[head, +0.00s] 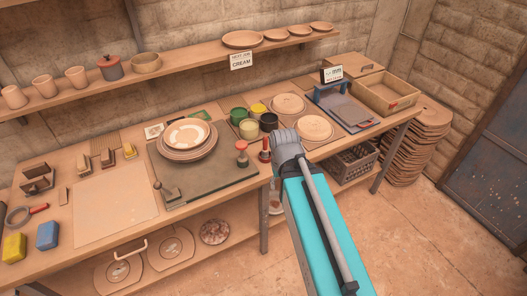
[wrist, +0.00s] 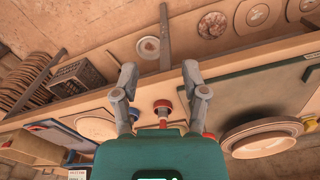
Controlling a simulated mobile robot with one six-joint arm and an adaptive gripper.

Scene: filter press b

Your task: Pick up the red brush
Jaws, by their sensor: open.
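A small upright thing with a red top, which looks like the red brush (head: 264,150), stands near the front edge of the workbench in the head view, just left of my gripper (head: 284,140). In the wrist view a red-topped thing (wrist: 163,106) shows between the two spread fingers of my gripper (wrist: 159,72), below their tips and apart from them; I take it to be the brush. My gripper is open and empty. A second red-knobbed tool (head: 242,154) stands at the right edge of the dark mat; I cannot tell its kind.
The workbench (head: 115,208) carries a dark mat (head: 215,176), stacked plates (head: 187,134), colored pots (head: 250,128), round boards (head: 313,127) and a wooden box (head: 387,92). A shelf with cups (head: 77,76) runs above. A crate (head: 352,162) sits below. Floor in front is clear.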

